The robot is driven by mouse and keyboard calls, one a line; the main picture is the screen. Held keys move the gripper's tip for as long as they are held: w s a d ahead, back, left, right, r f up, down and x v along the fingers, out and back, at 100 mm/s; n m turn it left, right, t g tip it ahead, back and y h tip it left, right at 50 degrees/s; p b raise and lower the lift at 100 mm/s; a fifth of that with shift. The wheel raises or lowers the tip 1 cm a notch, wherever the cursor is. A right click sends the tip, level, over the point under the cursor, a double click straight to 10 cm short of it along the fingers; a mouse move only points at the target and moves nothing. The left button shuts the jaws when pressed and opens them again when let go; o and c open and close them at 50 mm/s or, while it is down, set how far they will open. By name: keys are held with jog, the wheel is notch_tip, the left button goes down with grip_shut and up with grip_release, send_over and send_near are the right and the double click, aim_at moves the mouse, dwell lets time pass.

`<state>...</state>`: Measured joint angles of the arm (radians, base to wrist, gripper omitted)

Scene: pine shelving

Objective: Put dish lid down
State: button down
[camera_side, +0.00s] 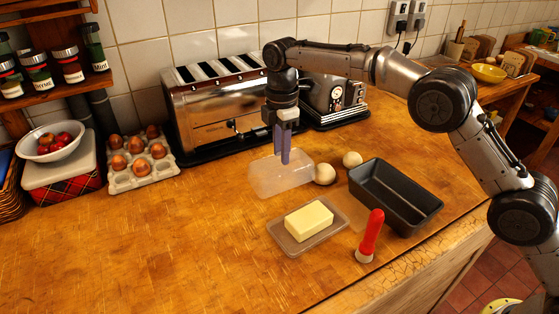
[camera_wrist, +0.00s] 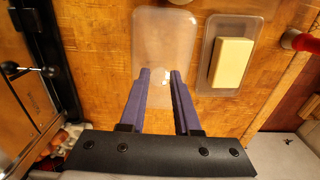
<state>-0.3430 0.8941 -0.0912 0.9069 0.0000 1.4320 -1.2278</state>
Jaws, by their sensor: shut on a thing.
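The clear, frosted dish lid (camera_side: 268,181) is at the middle of the counter, left of the two pale round balls. It shows in the wrist view (camera_wrist: 164,35) beyond my fingertips. My gripper (camera_side: 285,160) points down and is shut on the lid; its fingers (camera_wrist: 160,76) stand a small gap apart. The exact grip point is hard to see through the clear plastic. I cannot tell whether the lid touches the counter. The butter dish (camera_side: 291,245) holds a yellow butter block (camera_side: 309,221) and stands uncovered, in front of the lid; it shows right of the lid in the wrist view (camera_wrist: 212,84).
Two pale balls (camera_side: 325,174) (camera_side: 352,159) sit close right of the lid. A black loaf tin (camera_side: 395,200) and a red-handled tool (camera_side: 371,234) are further right. Toasters (camera_side: 215,110) stand behind. An egg tray (camera_side: 143,178) is left. The front-left counter is clear.

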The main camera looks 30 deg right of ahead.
aim_at(279, 161)
jog(key=shift+w+a+f, duration=0.1)
jog(key=shift+w+f, duration=0.25)
jog(key=shift+f, duration=1.55)
jog(key=shift+f, duration=0.15)
jog(key=c, duration=0.6)
grip_release()
notch_tip(279, 161, up, 11)
jog(key=shift+r, duration=0.6)
